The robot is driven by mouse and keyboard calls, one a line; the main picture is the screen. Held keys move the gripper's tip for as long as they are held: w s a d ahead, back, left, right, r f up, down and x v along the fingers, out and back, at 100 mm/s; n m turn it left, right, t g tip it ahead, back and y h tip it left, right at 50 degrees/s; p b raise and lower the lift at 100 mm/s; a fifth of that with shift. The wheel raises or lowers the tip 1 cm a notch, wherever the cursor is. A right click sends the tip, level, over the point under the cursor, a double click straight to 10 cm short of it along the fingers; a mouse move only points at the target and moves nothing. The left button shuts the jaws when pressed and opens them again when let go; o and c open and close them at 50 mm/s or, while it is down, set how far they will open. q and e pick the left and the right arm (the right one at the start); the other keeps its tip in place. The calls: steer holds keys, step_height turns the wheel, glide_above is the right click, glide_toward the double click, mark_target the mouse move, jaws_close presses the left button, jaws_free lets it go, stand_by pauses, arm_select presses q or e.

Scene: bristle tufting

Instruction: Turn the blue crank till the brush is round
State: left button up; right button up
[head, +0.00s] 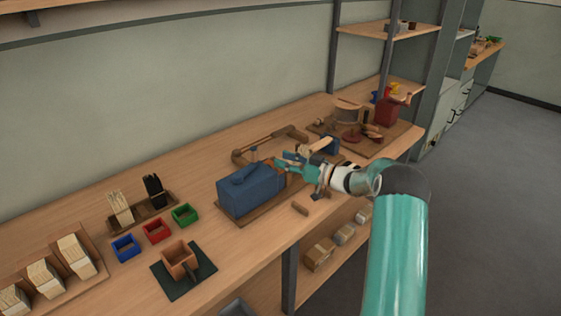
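A dark blue box-shaped machine (252,192) sits on a wooden base on the bench, with a raised bar along its top. My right gripper (280,162) is at the back right end of this machine, its teal fingers pointing left. A small reddish part shows by the fingertips. The fingers are too small and overlapped to show whether they are open or shut on something. I cannot make out the crank or the brush clearly; the gripper and the machine may hide them. My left gripper is not in view.
Blue (125,248), red (157,231) and green (185,215) small bins stand left of the machine. A copper-coloured box (180,259) sits on a dark mat in front. Bristle bundles (77,254) stand at far left. A board with a pot (347,113) lies at right.

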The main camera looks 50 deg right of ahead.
steer(key=d+m+h, duration=0.1)
steer(key=d+r+m+t+h, duration=0.1)
steer(key=d+m+h, duration=0.2)
steer(key=shift+r+t, duration=0.3)
jaws_close()
steer(key=s+d+m+g+h+b, duration=0.2)
steer(key=m+g+h+b, duration=0.1)
steer(key=m+h, duration=0.5)
steer(key=s+d+m+g+h+b, duration=0.25)
steer(key=m+h, duration=0.35)
steer(key=m, duration=0.3)
steer(key=s+a+f+m+g+b, duration=0.1)
steer(key=a+f+m+g+b, duration=0.45)
steer(key=a+m+b, duration=0.55)
steer(key=w+a+r+n+t+y+b, duration=0.1)
steer(key=w+a+r+n+t+b, duration=0.15)
steer(key=a, duration=0.65)
steer(key=shift+t, duration=0.35)
steer(key=x, duration=0.4)
steer(key=w+a+x, duration=0.1)
steer(key=x, duration=0.3)
steer(key=w+p+x, duration=0.1)
steer(key=x, duration=0.2)
steer(key=shift+w+f, duration=0.3)
steer(key=shift+w, duration=0.55)
